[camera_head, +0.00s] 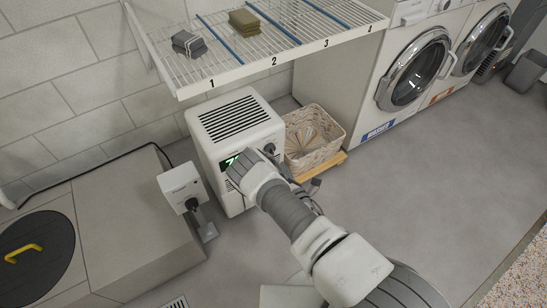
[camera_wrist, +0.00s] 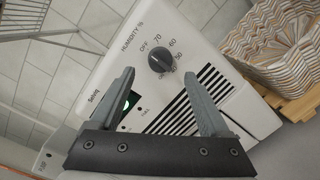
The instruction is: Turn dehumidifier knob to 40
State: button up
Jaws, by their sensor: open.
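The white dehumidifier (camera_head: 237,118) stands on the floor against the wall, left of centre in the head view. Its round dark knob (camera_wrist: 161,59) shows in the wrist view, with OFF, 70, 60 and 50 printed around it. I cannot clearly read which mark the knob points to; no 40 is legible. My gripper (camera_wrist: 160,74) is open and empty. Its two fingers stand apart in front of the panel, with the knob showing between and just beyond their tips. I see no contact. In the head view, my arm covers much of the dehumidifier's front and hides the fingers.
A woven basket (camera_head: 313,140) on a wooden base stands right of the dehumidifier. A small white box (camera_head: 181,187) is at its left. A wire shelf (camera_head: 265,40) with folded cloths hangs above. Washing machines (camera_head: 415,70) stand at the upper right. Floor at right is clear.

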aim_at(273, 153)
jog(key=shift+b+x, duration=0.65)
jog(key=shift+x, duration=2.1)
grip_shut()
